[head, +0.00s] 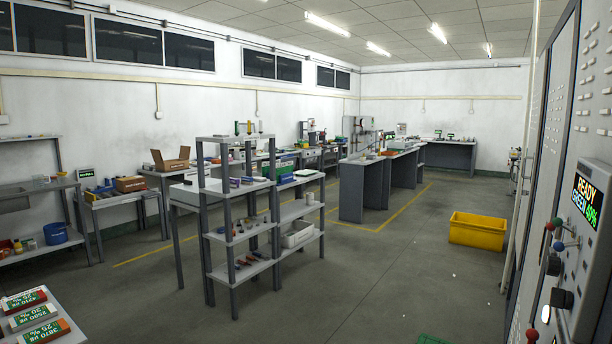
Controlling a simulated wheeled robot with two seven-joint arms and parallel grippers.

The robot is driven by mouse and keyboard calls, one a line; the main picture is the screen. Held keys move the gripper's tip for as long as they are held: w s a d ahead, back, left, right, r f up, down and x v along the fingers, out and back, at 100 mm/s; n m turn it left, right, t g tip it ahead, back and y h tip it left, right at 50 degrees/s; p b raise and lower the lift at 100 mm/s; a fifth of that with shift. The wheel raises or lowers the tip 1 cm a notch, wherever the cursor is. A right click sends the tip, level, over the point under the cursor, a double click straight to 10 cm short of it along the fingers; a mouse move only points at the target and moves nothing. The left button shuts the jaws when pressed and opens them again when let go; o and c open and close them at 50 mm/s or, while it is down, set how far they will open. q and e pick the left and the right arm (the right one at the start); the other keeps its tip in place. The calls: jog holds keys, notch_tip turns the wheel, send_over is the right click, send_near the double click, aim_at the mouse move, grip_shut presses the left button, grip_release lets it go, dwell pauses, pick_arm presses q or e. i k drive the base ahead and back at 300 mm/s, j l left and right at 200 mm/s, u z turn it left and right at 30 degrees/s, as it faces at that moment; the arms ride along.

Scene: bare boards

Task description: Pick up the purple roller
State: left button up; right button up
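A small purple thing (235,182) lies on the upper-middle board of the grey open shelf unit (232,250) near the middle of the view. It is too small to tell for sure whether it is the purple roller. Another small dark purple item (248,180) lies just to its right. Neither of my grippers is in view, and nothing is seen held.
Free grey floor (370,280) lies in front and to the right of the shelf unit. A yellow bin (477,231) stands on the floor at right. A control panel (585,230) fills the right edge. A table with several labelled boxes (35,317) is at lower left.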

aim_at(235, 182)
jog(key=i, duration=4.55)
jog(key=i+l, duration=0.1)
jog(key=i, duration=2.15)
jog(key=i+u, duration=0.4)
jog(key=i, duration=0.25)
jog(key=u, duration=2.75)
jog(key=z, duration=1.15)
